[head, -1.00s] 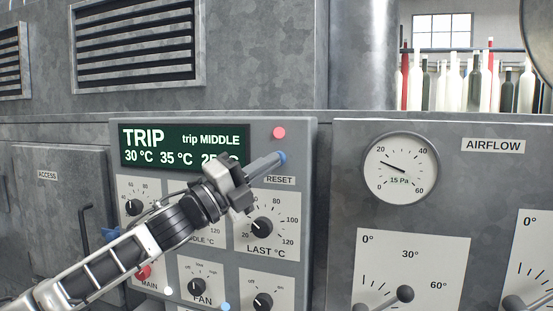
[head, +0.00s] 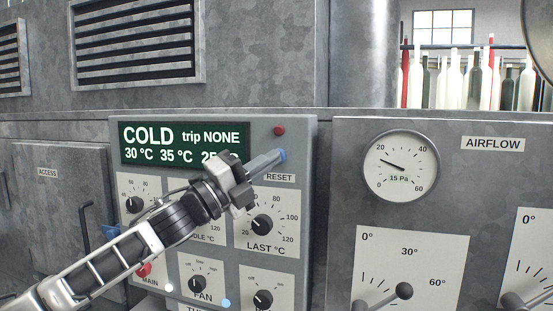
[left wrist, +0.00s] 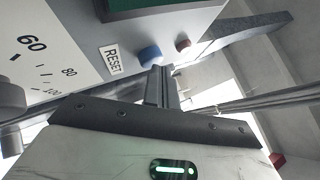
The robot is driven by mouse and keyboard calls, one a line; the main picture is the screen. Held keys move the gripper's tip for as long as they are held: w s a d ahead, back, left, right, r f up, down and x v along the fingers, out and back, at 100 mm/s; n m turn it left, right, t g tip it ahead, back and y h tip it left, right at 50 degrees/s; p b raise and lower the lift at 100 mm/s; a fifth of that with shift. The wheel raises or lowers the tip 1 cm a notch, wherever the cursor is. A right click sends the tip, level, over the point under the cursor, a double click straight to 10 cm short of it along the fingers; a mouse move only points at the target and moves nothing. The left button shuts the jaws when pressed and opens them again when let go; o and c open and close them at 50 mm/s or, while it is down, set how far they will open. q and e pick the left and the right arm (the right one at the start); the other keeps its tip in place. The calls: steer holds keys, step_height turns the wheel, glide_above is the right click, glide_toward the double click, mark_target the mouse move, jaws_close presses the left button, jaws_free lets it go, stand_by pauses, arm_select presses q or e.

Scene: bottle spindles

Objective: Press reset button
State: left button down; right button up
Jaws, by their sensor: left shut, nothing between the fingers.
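The blue reset button (head: 282,156) sits on the grey control panel above the "RESET" label (head: 279,178). It also shows in the left wrist view (left wrist: 150,54), beside its label (left wrist: 112,60). My left gripper (head: 276,160) is shut and empty, its fingertips at the button, apparently touching it. The left wrist view shows the closed fingers (left wrist: 160,74) right by the button. The lamp (head: 279,131) above the button is dark red. My right gripper is not in view.
Below stand a "LAST °C" knob (head: 262,225), a "FAN" knob (head: 201,283) and a red main knob (head: 144,270). To the right are a round airflow gauge (head: 400,168) and a lever (head: 404,291). A pipe-like handle (head: 84,222) is on the left door.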

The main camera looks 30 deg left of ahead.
arm_select(q)
steer(key=shift+s+d+b, duration=0.15)
steer(key=shift+s+b, duration=0.45)
steer(key=shift+s, duration=0.2)
steer(key=shift+f, duration=0.1)
steer(key=s+b, duration=0.2)
steer(key=b, duration=0.1)
steer(key=s+d+b, duration=0.1)
steer(key=s+b, duration=0.2)
steer(key=shift+d+f, duration=0.15)
steer(key=shift+w, duration=0.1)
stand_by(0.3)
